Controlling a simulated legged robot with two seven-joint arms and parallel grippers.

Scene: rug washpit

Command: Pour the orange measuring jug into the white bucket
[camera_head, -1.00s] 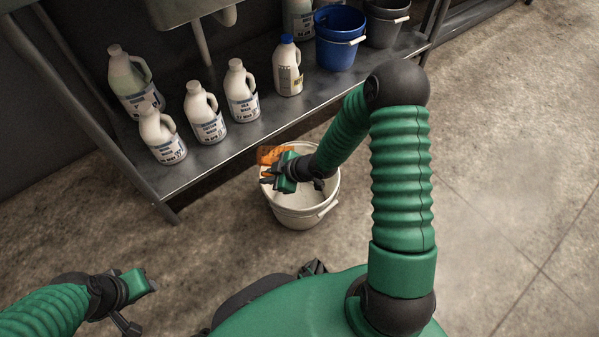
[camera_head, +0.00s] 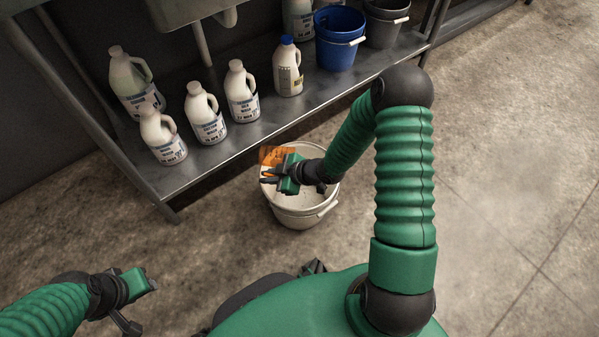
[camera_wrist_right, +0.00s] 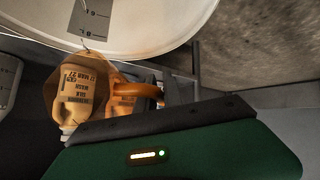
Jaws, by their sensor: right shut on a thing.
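The orange measuring jug (camera_head: 277,155) is see-through and sits over the far left rim of the white bucket (camera_head: 305,211), which stands on the floor. My right gripper (camera_head: 273,178) is shut on the jug's handle, above the bucket's mouth. In the right wrist view the jug (camera_wrist_right: 92,72) shows bottle labels through its wall, and its handle (camera_wrist_right: 147,91) runs into the fingers. The bucket (camera_wrist_right: 150,25) fills the top of that view. The jug's exact tilt and contents cannot be made out. My left gripper (camera_head: 146,281) is at lower left, away from both; its jaws are unclear.
A metal shelf (camera_head: 225,150) stands just beyond the bucket. It holds several white bottles (camera_head: 243,92), a blue bucket (camera_head: 339,45) and a dark grey bucket (camera_head: 386,22). The concrete floor (camera_head: 510,170) to the right is clear.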

